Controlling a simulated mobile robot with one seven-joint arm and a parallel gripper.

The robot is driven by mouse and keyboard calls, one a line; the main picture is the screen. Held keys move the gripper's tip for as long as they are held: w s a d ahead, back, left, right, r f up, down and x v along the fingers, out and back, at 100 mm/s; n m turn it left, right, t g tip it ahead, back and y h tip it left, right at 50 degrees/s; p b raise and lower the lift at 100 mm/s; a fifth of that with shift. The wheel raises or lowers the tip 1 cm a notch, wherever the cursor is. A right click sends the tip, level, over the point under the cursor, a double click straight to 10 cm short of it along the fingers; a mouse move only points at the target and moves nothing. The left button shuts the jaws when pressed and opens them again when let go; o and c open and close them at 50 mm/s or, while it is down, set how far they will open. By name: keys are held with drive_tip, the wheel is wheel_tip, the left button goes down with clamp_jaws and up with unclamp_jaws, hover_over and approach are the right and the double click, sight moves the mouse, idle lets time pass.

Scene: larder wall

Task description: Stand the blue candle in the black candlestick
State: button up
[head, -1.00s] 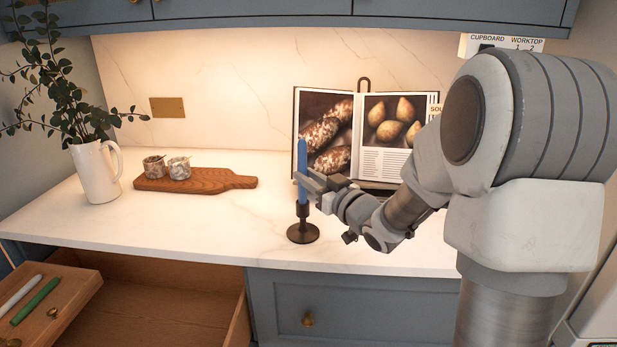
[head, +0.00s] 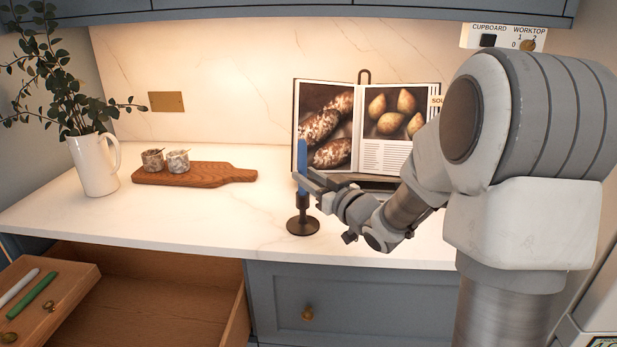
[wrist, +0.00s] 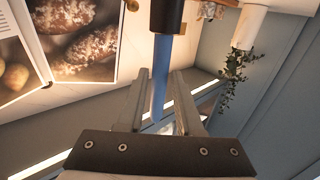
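The blue candle (head: 302,157) stands upright at the front of the worktop, its lower end at the cup of the black candlestick (head: 303,226). In the wrist view the candle (wrist: 160,78) runs into the dark candlestick cup (wrist: 167,14). How deep it sits is hidden. My gripper (head: 303,181) reaches in from the right at the candle's lower part, just above the candlestick. In the wrist view its two fingers (wrist: 162,95) stand on either side of the candle, with a narrow gap visible on each side, so it looks open around the candle.
An open cookbook (head: 365,128) stands behind the candle. A wooden board (head: 215,173) with two small jars and a white jug (head: 94,164) of foliage stand left. Below, an open drawer (head: 150,290) holds air; a wooden tray (head: 70,296) carries a white and a green candle.

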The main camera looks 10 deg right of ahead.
drive_tip(key=o, duration=0.3)
drive_tip(key=b+v, duration=0.3)
drive_tip(key=v, duration=1.4)
drive_tip(key=shift+s, duration=0.25)
drive_tip(key=shift+d, duration=0.1)
